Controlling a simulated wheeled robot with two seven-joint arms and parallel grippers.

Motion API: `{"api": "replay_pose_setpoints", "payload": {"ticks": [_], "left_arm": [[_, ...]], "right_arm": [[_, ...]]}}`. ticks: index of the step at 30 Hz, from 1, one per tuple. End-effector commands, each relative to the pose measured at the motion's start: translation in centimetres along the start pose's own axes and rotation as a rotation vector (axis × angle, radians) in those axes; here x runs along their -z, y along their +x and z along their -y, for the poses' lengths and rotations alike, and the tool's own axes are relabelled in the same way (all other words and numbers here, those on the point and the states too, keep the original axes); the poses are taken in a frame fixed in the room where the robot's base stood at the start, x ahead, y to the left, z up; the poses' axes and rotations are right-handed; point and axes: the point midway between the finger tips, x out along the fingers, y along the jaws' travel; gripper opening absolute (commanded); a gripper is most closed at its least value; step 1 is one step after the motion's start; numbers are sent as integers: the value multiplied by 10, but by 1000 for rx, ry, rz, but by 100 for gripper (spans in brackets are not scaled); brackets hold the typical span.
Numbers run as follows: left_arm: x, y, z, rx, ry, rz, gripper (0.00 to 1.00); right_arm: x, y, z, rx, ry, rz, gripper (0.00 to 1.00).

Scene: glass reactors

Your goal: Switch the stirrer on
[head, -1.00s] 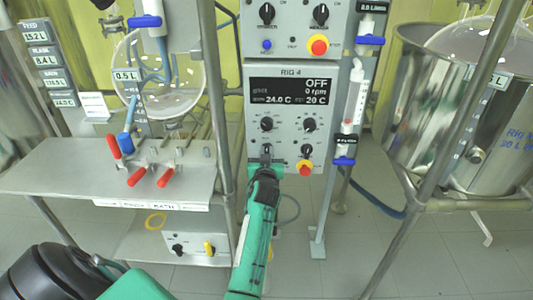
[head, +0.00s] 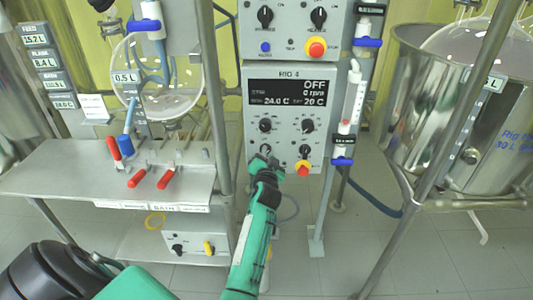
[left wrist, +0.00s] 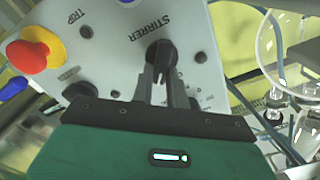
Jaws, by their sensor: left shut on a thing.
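The RIG 4 control box (head: 318,150) stands in the middle of the head view. Its display (head: 291,93) reads OFF, 0 rpm, 24.0 C and 20 C. In the left wrist view the black knob (left wrist: 161,50) sits beside the label STIRRER. My left gripper (head: 264,161) is at the lower left knob of this box. In the left wrist view its two fingers (left wrist: 163,72) are closed on the stirrer knob's sides. The fingers hide part of the knob, so its exact setting is hard to read. My right gripper is not in view.
A red and yellow stop button (head: 303,168) sits right beside my left gripper; it also shows in the left wrist view (left wrist: 34,54). A shelf with red-handled valves (head: 140,176) is at left. A steel vessel (head: 450,110) stands at right behind a pole.

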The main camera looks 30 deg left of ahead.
Motion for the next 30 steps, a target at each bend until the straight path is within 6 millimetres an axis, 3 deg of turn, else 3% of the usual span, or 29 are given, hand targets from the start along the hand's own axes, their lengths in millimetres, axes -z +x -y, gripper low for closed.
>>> {"api": "replay_pose_setpoints", "payload": {"ticks": [15, 30], "left_arm": [[-1, 0, -5, -1, 356, 0, 0], [-1, 0, -6, -1, 432, 0, 0]], "right_arm": [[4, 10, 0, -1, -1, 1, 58], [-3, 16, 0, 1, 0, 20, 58]]}}
